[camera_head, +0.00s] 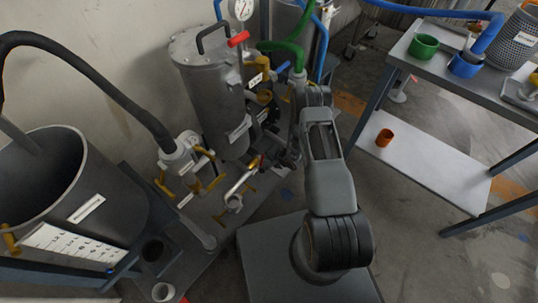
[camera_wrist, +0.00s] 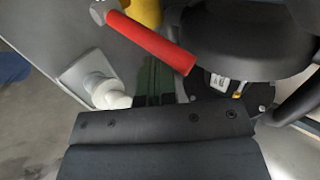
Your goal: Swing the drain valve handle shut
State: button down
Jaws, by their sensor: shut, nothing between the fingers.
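A lever with a red grip (camera_wrist: 150,42) and a grey metal end crosses the upper middle of the wrist view; it looks like the drain valve handle. In the head view a small red piece (camera_head: 255,162), probably the same handle, shows low beside the steel vessel (camera_head: 212,85). My gripper (camera_head: 287,157) is down close to it, dark and partly hidden among the fittings. In the wrist view a dark part of my gripper fills the bottom middle, below the red grip with a visible gap in the picture. My gripper is shut and empty. Touch with the handle cannot be told.
Yellow-handled fittings (camera_head: 205,180) and a pale pipe (camera_head: 240,185) crowd the skid. A green hose (camera_head: 290,50) runs close behind my arm. A large grey tub (camera_head: 75,185) stands left. A table (camera_head: 440,62) with cups stands right, with floor between.

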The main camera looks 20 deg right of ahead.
jog(key=shift+a+r, duration=0.1)
dwell(0.3)
jog(key=shift+s+a+r+p, duration=0.4)
jog(key=shift+s+a+p, duration=0.1)
jog(key=shift+a, duration=0.05)
dwell(0.5)
jog(key=shift+w+d, duration=0.3)
jog(key=shift+d, duration=0.1)
jog(key=s+d+p, duration=0.1)
jog(key=s+d, duration=0.4)
jog(key=s, duration=0.2)
jog(key=shift+s+d, duration=0.15)
dwell(0.4)
